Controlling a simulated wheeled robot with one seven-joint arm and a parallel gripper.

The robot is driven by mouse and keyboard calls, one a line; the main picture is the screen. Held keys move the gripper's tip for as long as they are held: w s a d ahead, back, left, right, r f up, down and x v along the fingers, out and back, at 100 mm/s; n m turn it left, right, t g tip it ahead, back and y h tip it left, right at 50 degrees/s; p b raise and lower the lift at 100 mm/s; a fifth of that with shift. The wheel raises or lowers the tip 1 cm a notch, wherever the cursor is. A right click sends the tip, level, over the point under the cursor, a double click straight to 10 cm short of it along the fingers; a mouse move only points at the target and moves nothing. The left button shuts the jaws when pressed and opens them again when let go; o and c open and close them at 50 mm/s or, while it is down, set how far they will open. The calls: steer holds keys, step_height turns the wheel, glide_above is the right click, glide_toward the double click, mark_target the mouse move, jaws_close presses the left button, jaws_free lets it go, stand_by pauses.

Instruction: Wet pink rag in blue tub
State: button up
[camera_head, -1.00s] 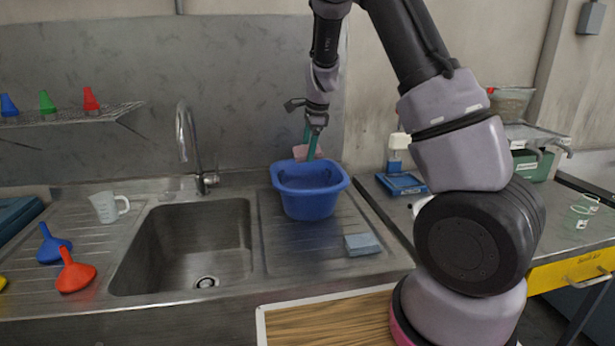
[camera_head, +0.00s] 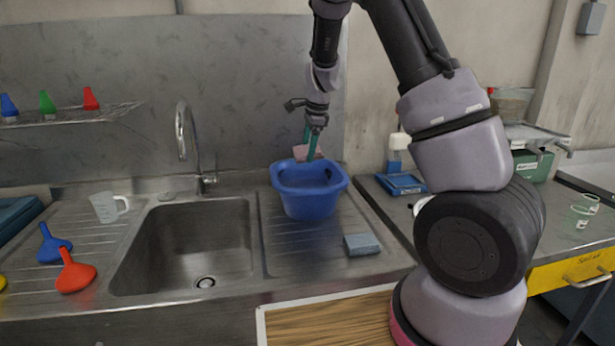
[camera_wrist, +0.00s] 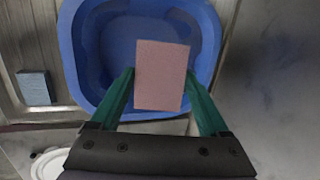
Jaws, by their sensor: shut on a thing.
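The blue tub (camera_head: 309,199) stands upright on the ribbed drainboard to the right of the sink. It also fills much of the wrist view (camera_wrist: 88,60). My gripper (camera_head: 312,152) points down over the back of the tub. Its green fingers (camera_wrist: 160,95) are shut on the pink rag (camera_wrist: 162,75), a flat folded rectangle. In the head view the rag (camera_head: 307,152) shows just above the tub's back rim. In the wrist view it lies over the tub's opening. Whether it is wet cannot be told.
A sink (camera_head: 185,243) with a tall tap (camera_head: 190,150) is left of the tub. A blue-grey block (camera_head: 362,244) lies on the drainboard in front of it. A measuring jug (camera_head: 107,207) and funnels (camera_head: 75,272) stand at left. A blue scale (camera_head: 402,183) is at right.

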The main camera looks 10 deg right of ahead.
mark_target(306, 148)
steer(key=shift+r, duration=2.05)
